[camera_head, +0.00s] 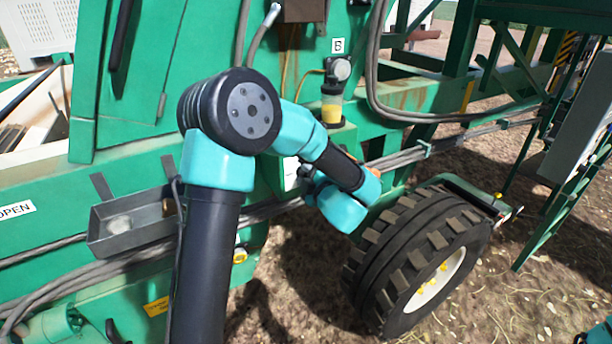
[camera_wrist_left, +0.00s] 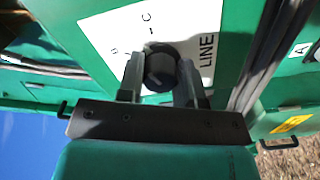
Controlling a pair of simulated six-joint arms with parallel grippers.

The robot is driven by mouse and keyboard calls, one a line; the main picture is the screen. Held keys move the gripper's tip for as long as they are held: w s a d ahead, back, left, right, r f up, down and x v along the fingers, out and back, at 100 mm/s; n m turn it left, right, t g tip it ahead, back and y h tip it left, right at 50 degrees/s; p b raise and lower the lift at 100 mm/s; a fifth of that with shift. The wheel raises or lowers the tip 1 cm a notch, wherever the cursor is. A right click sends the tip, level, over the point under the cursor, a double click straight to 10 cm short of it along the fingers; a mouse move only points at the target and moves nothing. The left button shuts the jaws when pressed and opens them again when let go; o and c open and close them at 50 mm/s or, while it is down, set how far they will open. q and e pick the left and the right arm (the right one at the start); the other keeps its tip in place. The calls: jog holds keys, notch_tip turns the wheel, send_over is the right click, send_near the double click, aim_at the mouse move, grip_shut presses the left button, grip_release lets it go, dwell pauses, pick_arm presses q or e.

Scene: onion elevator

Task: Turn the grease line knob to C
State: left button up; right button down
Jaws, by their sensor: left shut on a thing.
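The grease line knob (camera_wrist_left: 160,66) is a dark round knob on a white label plate (camera_wrist_left: 205,35) in the left wrist view. A letter C and the word LINE are readable on the plate; other marks are small or covered. My left gripper (camera_wrist_left: 161,78) is shut on the knob, with one finger on each side. I cannot tell which mark the knob points to. In the head view, my left arm hides the knob and the gripper's fingers. Only a sliver of the white plate (camera_head: 291,173) shows beside the arm. My right gripper is not in view.
The green machine body surrounds the plate. A fitting with a yellow cup (camera_head: 332,105) sits under a B label (camera_head: 338,45). A grey tray (camera_head: 128,222) is left of my arm, and a large tyre (camera_head: 395,265) stands at the lower right. Cables run along the frame.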

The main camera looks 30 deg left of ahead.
pick_arm(q)
jog(key=m, duration=0.4)
dwell(0.4)
jog(key=o, duration=0.9)
jog(key=shift+o, duration=0.2)
jog(key=shift+d, duration=0.15)
jog(key=v, duration=1.7)
